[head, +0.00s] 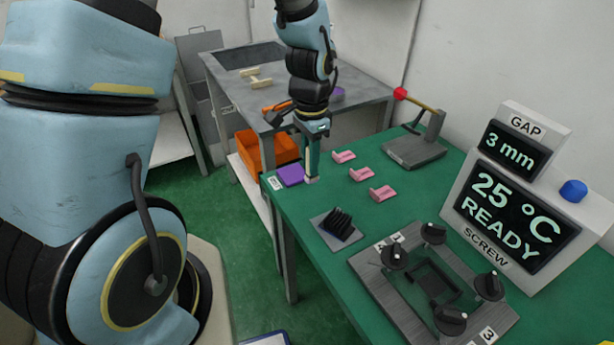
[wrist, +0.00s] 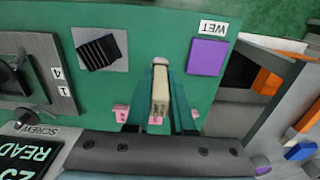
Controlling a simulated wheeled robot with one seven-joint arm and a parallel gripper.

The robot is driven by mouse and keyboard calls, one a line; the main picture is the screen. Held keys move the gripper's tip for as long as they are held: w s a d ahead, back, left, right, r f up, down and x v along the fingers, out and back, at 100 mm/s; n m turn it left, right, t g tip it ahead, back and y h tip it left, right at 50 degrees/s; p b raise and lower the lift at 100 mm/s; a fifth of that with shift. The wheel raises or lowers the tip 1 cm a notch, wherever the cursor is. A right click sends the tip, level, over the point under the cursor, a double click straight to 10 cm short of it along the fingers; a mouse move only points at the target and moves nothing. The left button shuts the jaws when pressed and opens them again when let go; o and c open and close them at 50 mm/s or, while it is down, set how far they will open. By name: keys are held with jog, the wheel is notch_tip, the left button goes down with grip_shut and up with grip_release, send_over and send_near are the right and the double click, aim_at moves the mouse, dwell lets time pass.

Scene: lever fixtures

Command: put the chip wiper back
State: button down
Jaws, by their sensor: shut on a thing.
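My gripper (head: 312,152) points down over the left edge of the green table, just right of a purple pad (head: 291,176). It is shut on a pale beige bar, which I take for the chip wiper (wrist: 160,92); its lower end shows below the fingers in the head view (head: 311,179). In the wrist view the bar lies between the two green fingers (wrist: 161,95), and the purple pad (wrist: 208,57) is beside it, apart, with a WET label (wrist: 214,27). I cannot tell whether the bar's end touches the table.
Several pink brackets (head: 359,174) stand right of my gripper. A black ribbed block (head: 339,222) sits on a grey plate. Nearer are a clamp frame with black knobs (head: 400,283) and a display reading READY (head: 515,213). A red-tipped lever (head: 401,94) stands behind.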

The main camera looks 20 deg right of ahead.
aim_at(311, 179)
jog(key=shift+f+p, duration=0.45)
jog(key=shift+f, duration=2.15)
jog(key=shift+f, duration=0.15)
jog(key=c, duration=0.8)
grip_release()
notch_tip(311, 179, up, 12)
jog(key=shift+r+b, duration=0.15)
jog(key=shift+b, duration=1.05)
jog(key=a+n, duration=0.5)
jog(key=a, duration=0.3)
jog(key=a+r+n+t, duration=0.1)
jog(key=a+n, duration=0.4)
jog(key=a, duration=0.3)
jog(key=w+a+r+n, duration=0.1)
jog(key=a+n, duration=0.3)
jog(key=a, duration=0.5)
jog(key=shift+w+n+t, duration=0.1)
jog(key=shift+n+t, duration=0.2)
jog(key=shift+n, duration=0.1)
